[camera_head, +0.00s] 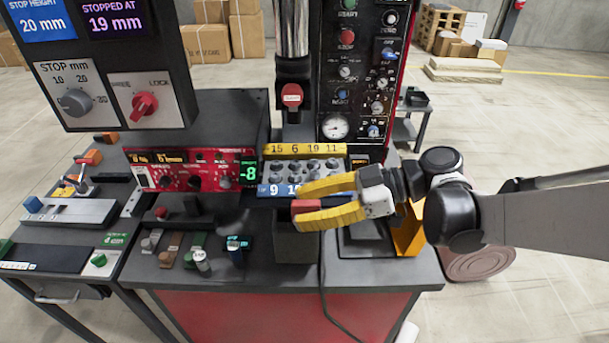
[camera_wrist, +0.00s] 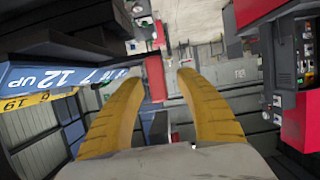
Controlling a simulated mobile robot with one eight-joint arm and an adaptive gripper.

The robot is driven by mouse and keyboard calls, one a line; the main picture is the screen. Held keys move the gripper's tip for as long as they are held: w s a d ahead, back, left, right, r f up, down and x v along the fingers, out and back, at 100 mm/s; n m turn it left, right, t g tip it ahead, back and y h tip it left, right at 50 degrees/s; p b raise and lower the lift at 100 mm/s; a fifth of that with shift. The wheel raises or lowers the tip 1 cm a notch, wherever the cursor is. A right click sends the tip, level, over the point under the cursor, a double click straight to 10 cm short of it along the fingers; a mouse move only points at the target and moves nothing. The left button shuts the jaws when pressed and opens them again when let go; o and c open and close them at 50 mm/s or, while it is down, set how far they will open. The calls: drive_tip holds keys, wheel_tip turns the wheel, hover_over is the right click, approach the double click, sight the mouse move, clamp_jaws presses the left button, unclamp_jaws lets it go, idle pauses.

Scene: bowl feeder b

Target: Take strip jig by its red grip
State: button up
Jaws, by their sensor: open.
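The strip jig (camera_head: 305,168) stands on the machine's bench, with a yellow numbered strip (camera_head: 305,150) behind, a blue numbered strip (camera_head: 282,189) in front and grey round parts between. In the wrist view the blue strip (camera_wrist: 60,77) is at the left. A red grip (camera_head: 304,206) shows at my fingertips, in front of the jig, and also in the wrist view (camera_wrist: 155,77). My gripper (camera_head: 302,205) has two yellow fingers spread apart, one on each side of the red grip in the picture. I cannot tell whether they touch it. My fingers hide the jig's right front.
A red panel with a green display (camera_head: 249,173) stands left of the jig. A black control panel with a gauge (camera_head: 335,127) rises behind it. A metal column with a red-capped part (camera_head: 291,95) hangs behind the jig. Small tools (camera_head: 200,260) stand at the front left.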

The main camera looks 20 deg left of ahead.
clamp_jaws()
idle(0.3)
